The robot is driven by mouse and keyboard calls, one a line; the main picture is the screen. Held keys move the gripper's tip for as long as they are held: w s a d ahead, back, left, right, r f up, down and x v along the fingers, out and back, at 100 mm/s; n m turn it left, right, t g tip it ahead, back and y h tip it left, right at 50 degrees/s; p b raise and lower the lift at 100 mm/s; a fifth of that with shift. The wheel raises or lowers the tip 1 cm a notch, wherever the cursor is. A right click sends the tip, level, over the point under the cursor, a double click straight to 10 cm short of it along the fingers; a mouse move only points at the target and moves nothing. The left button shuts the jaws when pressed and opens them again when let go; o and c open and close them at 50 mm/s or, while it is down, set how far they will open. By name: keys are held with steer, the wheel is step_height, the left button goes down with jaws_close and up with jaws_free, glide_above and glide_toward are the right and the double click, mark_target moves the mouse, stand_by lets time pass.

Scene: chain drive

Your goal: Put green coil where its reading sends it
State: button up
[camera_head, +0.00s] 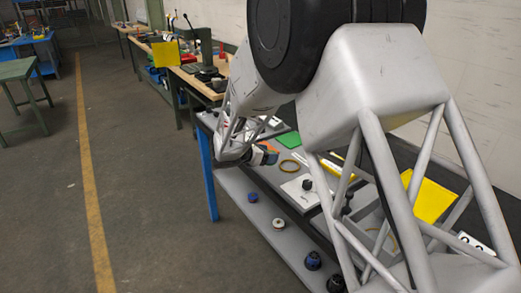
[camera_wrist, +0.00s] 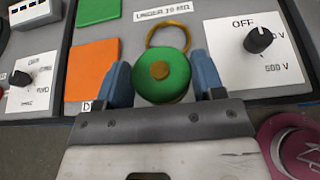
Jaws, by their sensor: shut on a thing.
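The green coil (camera_wrist: 176,73) is a round green disc with a brown centre. In the wrist view it sits between the two blue fingers of my gripper (camera_wrist: 163,82), which is shut on it. A brass ring (camera_wrist: 184,32) lies just beyond it on the grey panel, below a white label (camera_wrist: 163,13) that seems to read "UNDER 20 MΩ". I cannot tell how high the coil is above the panel. In the head view my gripper (camera_head: 264,154) is over the bench, and the coil cannot be made out there.
An orange pad (camera_wrist: 91,70) lies left of the coil, with a green pad (camera_wrist: 97,10) beyond it. Dial plates with black knobs stand to the right (camera_wrist: 262,70) and left (camera_wrist: 20,90). A maroon round part (camera_wrist: 292,147) is at lower right. Several small parts line the front ledge (camera_head: 236,190).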

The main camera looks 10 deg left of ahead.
steer(key=w+a, duration=0.2)
steer(key=w, duration=0.3)
steer(key=w+a+f, duration=0.1)
steer(key=w+a, duration=0.1)
steer(key=w, duration=0.3)
steer(key=w+a, duration=0.2)
steer(key=w, duration=0.2)
steer(key=shift+w+f, duration=0.2)
steer(key=shift+w, duration=0.2)
steer(key=shift+f, duration=1.8)
steer(key=shift+f, duration=0.15)
steer(key=o, duration=1.2)
steer(key=shift+c, duration=0.2)
